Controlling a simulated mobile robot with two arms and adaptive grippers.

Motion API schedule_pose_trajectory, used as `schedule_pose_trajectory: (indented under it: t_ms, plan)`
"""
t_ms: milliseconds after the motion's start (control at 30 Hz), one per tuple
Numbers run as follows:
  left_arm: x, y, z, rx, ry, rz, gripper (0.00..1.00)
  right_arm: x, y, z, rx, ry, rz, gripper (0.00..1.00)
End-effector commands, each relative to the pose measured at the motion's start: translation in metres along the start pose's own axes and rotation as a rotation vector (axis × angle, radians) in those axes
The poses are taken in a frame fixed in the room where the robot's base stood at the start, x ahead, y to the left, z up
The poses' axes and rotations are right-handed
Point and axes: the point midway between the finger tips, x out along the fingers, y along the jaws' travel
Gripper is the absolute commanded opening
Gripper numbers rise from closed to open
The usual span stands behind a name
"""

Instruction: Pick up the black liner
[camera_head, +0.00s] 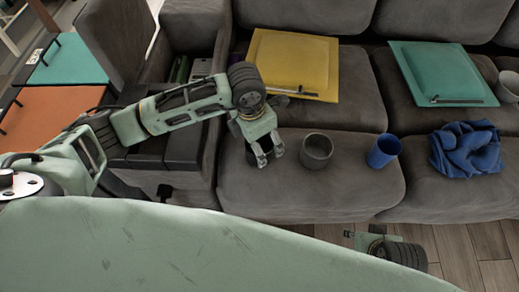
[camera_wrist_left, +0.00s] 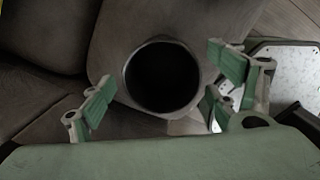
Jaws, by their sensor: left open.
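A dark grey, open-topped cup-shaped container (camera_head: 317,151) stands upright on the left sofa cushion and looks like the black liner. In the left wrist view its round rim and black inside (camera_wrist_left: 162,77) face the camera. My left gripper (camera_head: 264,153) is open and empty, just left of the container in the head view. In the left wrist view its green fingers (camera_wrist_left: 160,92) appear on either side of the container; contact cannot be told. Part of my right gripper (camera_head: 384,245) shows at the bottom right, its fingers mostly hidden.
A blue cup (camera_head: 384,151) and a crumpled blue cloth (camera_head: 465,150) lie to the right. A yellow tray (camera_head: 291,58) and a teal tray (camera_head: 442,68), each with a thin dark stick, lie behind. The sofa armrest (camera_head: 183,150) is left of the container.

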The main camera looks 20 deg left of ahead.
Motion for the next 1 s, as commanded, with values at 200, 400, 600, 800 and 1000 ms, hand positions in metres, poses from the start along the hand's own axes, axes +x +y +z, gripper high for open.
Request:
schedule_pose_trajectory:
  t_ms: [200,400,600,800,1000]
  plan:
    - [-0.0005,0.0000,0.0000,0.000,0.000,0.000,0.73,0.0001,0.0001,0.0001,0.000,0.000,0.000,0.40]
    - [-0.0006,0.0001,-0.0001,0.000,0.000,0.000,0.55,0.0002,0.0002,0.0002,0.000,0.000,0.001,0.40]
    - [-0.0006,0.0002,-0.0001,0.000,0.000,0.000,0.38,0.0003,0.0003,0.0003,0.001,-0.001,0.001,0.40]
    - [-0.0007,0.0002,0.0000,-0.001,0.000,0.000,0.28,0.0004,0.0003,0.0003,0.001,-0.001,0.000,0.40]
    - [-0.0026,0.0003,0.0003,0.000,0.000,0.000,0.28,-0.0001,0.0002,0.0001,0.000,0.000,0.000,0.40]
